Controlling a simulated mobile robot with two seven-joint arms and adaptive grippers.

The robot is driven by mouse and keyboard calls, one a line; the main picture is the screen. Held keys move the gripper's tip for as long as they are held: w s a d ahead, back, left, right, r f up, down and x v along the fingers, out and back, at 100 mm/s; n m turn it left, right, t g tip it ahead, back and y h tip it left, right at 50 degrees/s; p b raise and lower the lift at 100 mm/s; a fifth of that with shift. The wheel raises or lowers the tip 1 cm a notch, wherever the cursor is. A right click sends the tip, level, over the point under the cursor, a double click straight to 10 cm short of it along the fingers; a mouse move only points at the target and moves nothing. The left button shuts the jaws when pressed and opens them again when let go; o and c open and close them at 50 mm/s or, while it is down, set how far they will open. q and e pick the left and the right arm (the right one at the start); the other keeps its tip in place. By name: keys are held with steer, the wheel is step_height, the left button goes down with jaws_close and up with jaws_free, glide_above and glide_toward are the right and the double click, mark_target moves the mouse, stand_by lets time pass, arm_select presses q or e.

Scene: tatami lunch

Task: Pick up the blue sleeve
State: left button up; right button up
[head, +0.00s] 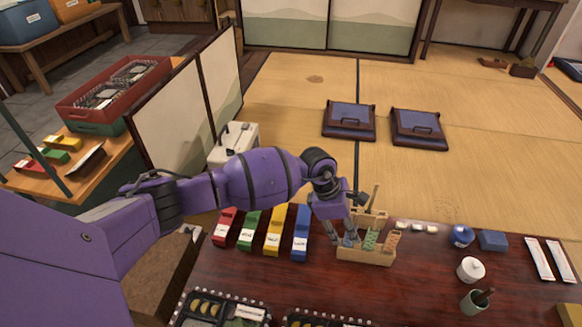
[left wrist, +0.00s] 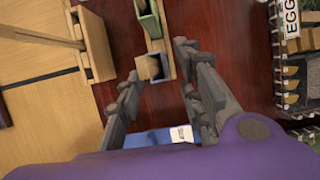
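The blue sleeve (head: 301,232) is a long blue piece with a white label. It lies at the right end of a row on the dark table, beside the yellow sleeve (head: 275,230). My left gripper (head: 344,236) is to the right of it, over the left end of a small wooden rack (head: 365,257). A blue labelled piece (left wrist: 160,138), apparently the blue sleeve, shows low in that view, partly hidden by my gripper. My right gripper is out of view.
Green (head: 248,231) and red (head: 225,228) sleeves lie further left in the row. Dark trays of food (head: 225,309) sit at the near edge. A white jar (head: 470,269), a cup (head: 474,302) and white packets (head: 538,259) stand to the right. Bare table lies between.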

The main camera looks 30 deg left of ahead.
mark_target(348, 241)
arm_select(q)
steer(key=x, duration=0.1)
steer(key=b+x, duration=0.1)
steer(key=x, duration=0.1)
steer(key=shift+w+d, duration=0.15)
steer(key=shift+d, duration=0.2)
jaws_close()
